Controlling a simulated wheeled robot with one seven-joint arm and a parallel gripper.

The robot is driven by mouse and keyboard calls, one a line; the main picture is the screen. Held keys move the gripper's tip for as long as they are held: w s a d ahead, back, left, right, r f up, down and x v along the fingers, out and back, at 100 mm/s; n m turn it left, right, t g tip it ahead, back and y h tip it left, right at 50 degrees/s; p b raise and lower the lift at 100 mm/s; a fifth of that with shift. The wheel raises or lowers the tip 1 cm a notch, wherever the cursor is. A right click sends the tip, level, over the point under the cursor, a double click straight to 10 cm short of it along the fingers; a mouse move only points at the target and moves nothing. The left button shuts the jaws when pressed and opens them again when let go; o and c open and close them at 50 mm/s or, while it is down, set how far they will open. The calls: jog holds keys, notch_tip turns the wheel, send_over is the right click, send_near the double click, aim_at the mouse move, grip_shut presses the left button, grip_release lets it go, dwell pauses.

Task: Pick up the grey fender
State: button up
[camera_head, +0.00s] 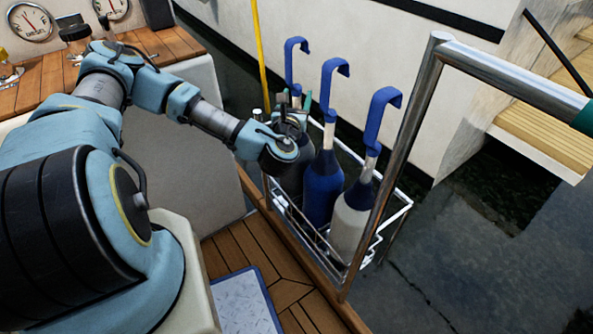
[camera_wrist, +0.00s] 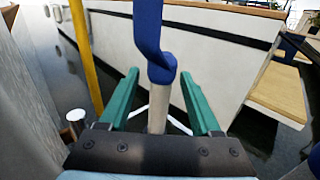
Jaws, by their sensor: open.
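A white wire rack (camera_head: 398,212) holds three upright fenders with blue hooked tops. The middle fender (camera_head: 322,185) is dark blue, and the right fender (camera_head: 350,220) is pale, whitish-grey. My gripper (camera_head: 296,103) is at the leftmost fender, with its green jaws open. In the wrist view, that fender's pale neck (camera_wrist: 157,105) and blue hook (camera_wrist: 148,35) stand between the two jaws (camera_wrist: 160,85), with gaps on both sides.
A steel rail (camera_head: 400,150) rises close in front of the right fender. A yellow pole (camera_head: 260,50) stands behind the rack, left of the hooks. A white hull (camera_head: 375,65) lies beyond over dark water. The wooden deck (camera_head: 245,245) is at lower left.

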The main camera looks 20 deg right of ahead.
jog(key=shift+x, duration=1.4)
jog(key=shift+c, duration=0.4)
grip_shut()
